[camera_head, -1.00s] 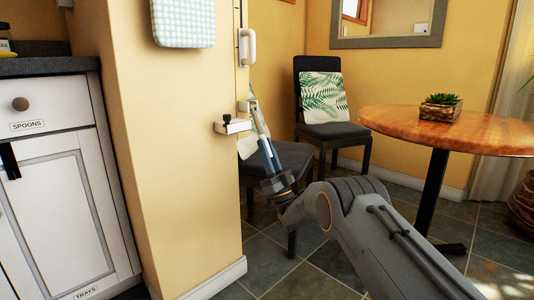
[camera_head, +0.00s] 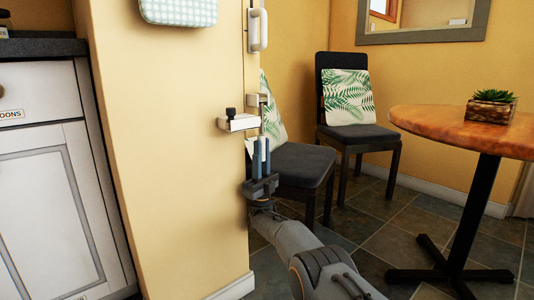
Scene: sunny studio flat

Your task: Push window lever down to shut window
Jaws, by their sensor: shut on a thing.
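The window lever (camera_head: 262,122) is a slim pale bar hanging down nearly vertical from a small white mount (camera_head: 257,100) at the wall's edge. My gripper (camera_head: 261,142) reaches up from below, its two bluish fingers closed around the lever's lower end. The fingers hide that end. A white handle (camera_head: 262,30) stands upright higher on the same edge. The window pane itself is seen edge-on, and I cannot tell how far it stands open.
A white bracket with a black knob (camera_head: 237,122) sticks out of the yellow wall just left of the lever. A dark chair (camera_head: 303,165) stands close behind my gripper. A round wooden table (camera_head: 450,125) is at right, with tiled floor between.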

